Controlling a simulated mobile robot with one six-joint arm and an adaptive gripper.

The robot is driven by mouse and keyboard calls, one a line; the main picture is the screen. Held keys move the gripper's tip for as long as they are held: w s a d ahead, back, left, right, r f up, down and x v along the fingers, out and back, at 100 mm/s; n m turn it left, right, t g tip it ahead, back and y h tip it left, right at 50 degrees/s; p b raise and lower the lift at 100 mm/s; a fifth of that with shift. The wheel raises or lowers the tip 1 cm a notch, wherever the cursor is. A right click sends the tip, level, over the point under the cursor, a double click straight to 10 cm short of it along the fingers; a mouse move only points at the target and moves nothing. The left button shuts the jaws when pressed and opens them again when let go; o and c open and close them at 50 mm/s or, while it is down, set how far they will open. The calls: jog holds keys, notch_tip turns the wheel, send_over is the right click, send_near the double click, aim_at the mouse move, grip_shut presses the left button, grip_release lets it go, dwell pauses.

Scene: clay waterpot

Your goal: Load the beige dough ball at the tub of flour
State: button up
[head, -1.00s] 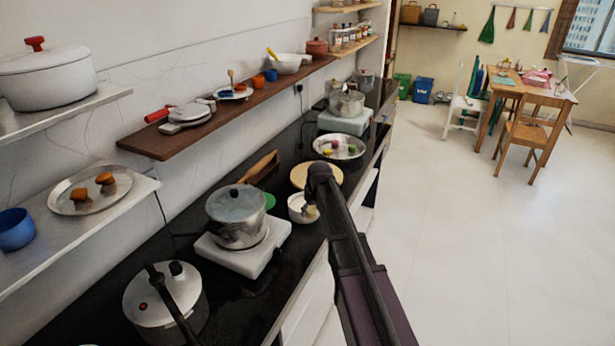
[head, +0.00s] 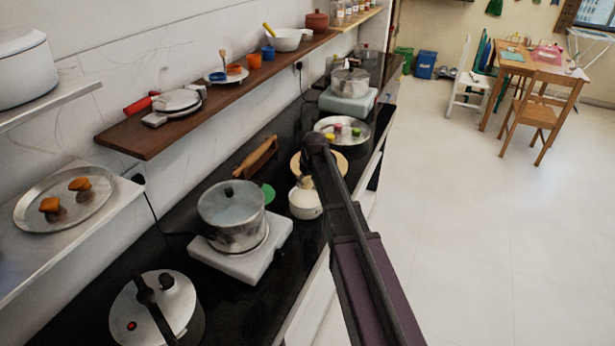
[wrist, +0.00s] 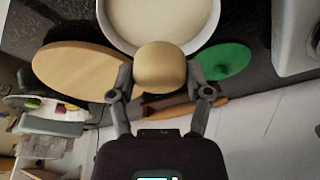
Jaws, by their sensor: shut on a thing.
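The beige dough ball (wrist: 160,67) sits between the two fingers of my gripper (wrist: 160,88), which is shut on it. In the wrist view the ball overlaps the near rim of the white tub of flour (wrist: 108,32), with pale flour showing inside. In the head view the tub (head: 305,205) stands on the black counter. A small beige shape, apparently the ball (head: 304,183), shows at the tub's top and hides part of its opening. My arm hides most of the gripper there. I cannot tell whether the ball touches the flour.
A round wooden board (head: 302,163) lies behind the tub, and a green disc (head: 268,193) to its left. A pot (head: 232,215) on a white stove (head: 245,262) stands at the front left. A metal plate (head: 325,126) with several coloured balls lies farther back.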

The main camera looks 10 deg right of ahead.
aim_at(306, 199)
jog(key=shift+r+p, duration=0.55)
jog(key=shift+p, duration=0.05)
jog(key=shift+s, duration=0.1)
jog(key=shift+f, duration=0.2)
notch_tip(306, 199, down, 6)
jog(key=b, duration=0.6)
jog(key=shift+r, duration=0.2)
jog(key=shift+s+f+b, duration=0.1)
jog(key=shift+f+b, duration=0.5)
jog(key=shift+b, duration=0.05)
dwell(2.7)
jog(key=shift+r, duration=0.1)
jog(key=shift+r+p, duration=3.45)
jog(key=shift+p, duration=0.1)
